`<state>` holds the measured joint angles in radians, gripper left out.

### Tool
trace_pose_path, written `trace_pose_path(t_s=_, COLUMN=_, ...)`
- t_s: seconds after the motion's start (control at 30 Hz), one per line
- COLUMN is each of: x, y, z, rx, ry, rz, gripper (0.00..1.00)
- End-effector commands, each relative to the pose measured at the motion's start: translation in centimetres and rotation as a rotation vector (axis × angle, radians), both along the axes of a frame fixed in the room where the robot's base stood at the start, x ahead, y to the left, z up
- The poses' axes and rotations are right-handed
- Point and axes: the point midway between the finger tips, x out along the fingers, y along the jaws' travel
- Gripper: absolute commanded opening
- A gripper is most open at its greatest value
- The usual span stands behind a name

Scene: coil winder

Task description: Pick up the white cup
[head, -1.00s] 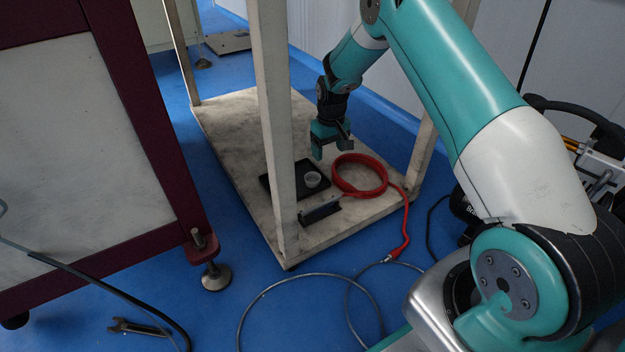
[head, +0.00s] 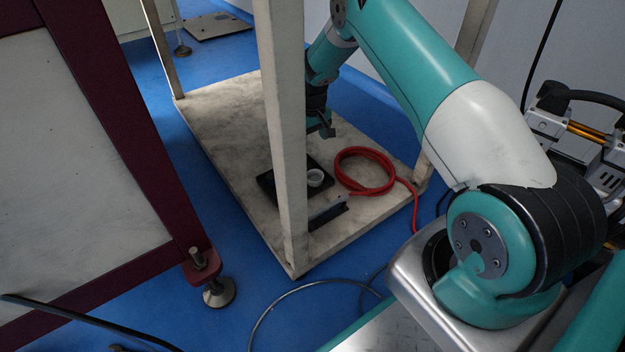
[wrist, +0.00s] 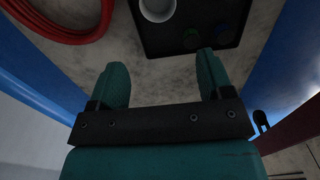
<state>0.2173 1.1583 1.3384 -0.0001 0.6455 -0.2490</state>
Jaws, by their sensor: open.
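The white cup (head: 315,178) stands upright on a black tray (head: 264,182) on the low shelf, behind the rack's front post in the head view. In the wrist view the cup (wrist: 157,9) is cut off by the top edge, at the left part of the tray (wrist: 262,8). My gripper (wrist: 162,74) is open and empty, its two fingers pointing toward the cup but short of it. In the head view my gripper (head: 326,128) is above the shelf, behind and above the cup, partly hidden by the post.
A coiled red hose (head: 372,192) lies right of the tray; it also shows in the wrist view (wrist: 75,35). A dark bracket-like piece (head: 328,213) is in front of the cup. The rack post (head: 283,130) stands close on the left. The shelf's left rear (head: 222,105) is clear.

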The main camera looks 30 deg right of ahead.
Motion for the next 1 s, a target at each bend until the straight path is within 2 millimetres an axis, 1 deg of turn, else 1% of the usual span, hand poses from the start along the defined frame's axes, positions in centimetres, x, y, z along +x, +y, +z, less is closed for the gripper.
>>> trace_pose_path(t_s=0.03, x=-0.1, y=-0.1, z=-1.7, rx=0.001, ry=0.002, rz=-0.002, gripper=0.73)
trace_pose_path(t_s=0.3, x=-0.1, y=-0.1, z=-8.0, rx=0.0, ry=0.0, rz=-0.001, gripper=0.73)
trace_pose_path(t_s=0.4, x=-0.1, y=0.0, z=-9.9, rx=0.0, ry=0.0, rz=0.0, gripper=0.73)
trace_pose_path(t_s=0.5, x=0.0, y=0.1, z=-10.6, rx=0.0, ry=-0.001, rz=0.001, gripper=0.73)
trace_pose_path(t_s=0.67, x=-0.1, y=0.1, z=-11.3, rx=0.0, ry=-0.001, rz=0.002, gripper=0.73)
trace_pose_path(t_s=1.0, x=-0.7, y=0.1, z=-15.7, rx=0.0, ry=-0.001, rz=0.003, gripper=0.73)
